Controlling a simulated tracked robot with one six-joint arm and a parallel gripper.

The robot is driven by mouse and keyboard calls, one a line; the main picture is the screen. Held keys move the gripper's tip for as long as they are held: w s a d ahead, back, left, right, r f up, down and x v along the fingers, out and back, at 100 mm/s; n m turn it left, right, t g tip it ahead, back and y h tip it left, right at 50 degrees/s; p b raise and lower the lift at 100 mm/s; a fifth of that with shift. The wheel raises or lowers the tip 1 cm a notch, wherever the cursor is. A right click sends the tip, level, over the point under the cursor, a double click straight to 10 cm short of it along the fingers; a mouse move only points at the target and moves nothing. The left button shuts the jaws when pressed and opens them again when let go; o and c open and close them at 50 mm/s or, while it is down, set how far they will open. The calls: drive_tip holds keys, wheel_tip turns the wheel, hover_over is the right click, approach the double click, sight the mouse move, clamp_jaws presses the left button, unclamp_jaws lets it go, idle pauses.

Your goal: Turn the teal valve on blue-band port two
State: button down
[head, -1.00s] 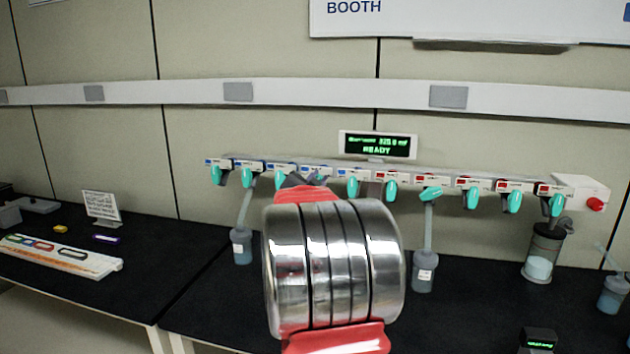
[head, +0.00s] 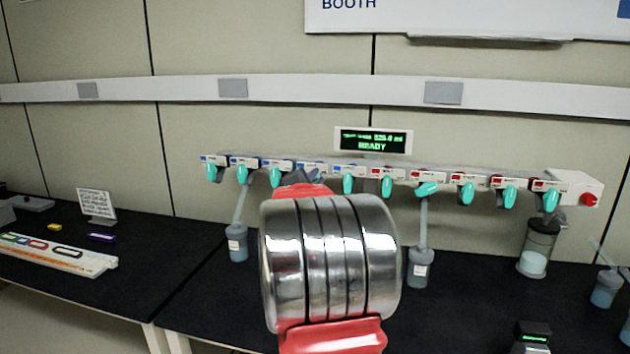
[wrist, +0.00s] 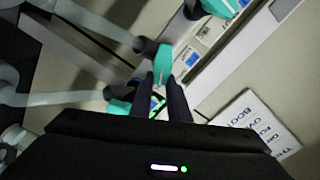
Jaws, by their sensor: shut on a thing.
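A row of teal valves hangs from a white manifold in the head view, blue labels toward the left and red toward the right. The second valve from the left (head: 242,174) hangs above a tube and grey bottle (head: 237,241). My arm hides part of the blue-labelled stretch and most of my gripper there. In the wrist view my gripper (wrist: 162,80) has its dark fingers closed on a teal valve handle (wrist: 162,62). I cannot tell for certain which port it belongs to. Another teal piece (wrist: 116,107) is to its left, and one more valve (wrist: 217,7) is above.
A display reading READY (head: 373,141) stands above the manifold. Another bottle (head: 420,268) hangs at a red-labelled port, and a wider jar (head: 538,248) stands near the right end. A white rack (head: 60,257) lies on the left bench. Black bench top is clear around my arm.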

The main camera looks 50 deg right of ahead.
drive_tip(key=shift+s+d+f, duration=0.1)
drive_tip(key=shift+s+d, duration=0.1)
drive_tip(key=shift+s, duration=0.05)
drive_tip(key=c, duration=2)
unclamp_jaws()
drive_tip(key=o, duration=0.3)
drive_tip(key=shift+w+a, duration=0.1)
drive_tip(key=shift+w, duration=0.05)
drive_tip(key=shift+a, duration=0.1)
drive_tip(key=v, duration=1.3)
drive_tip(key=shift+s+a, duration=0.2)
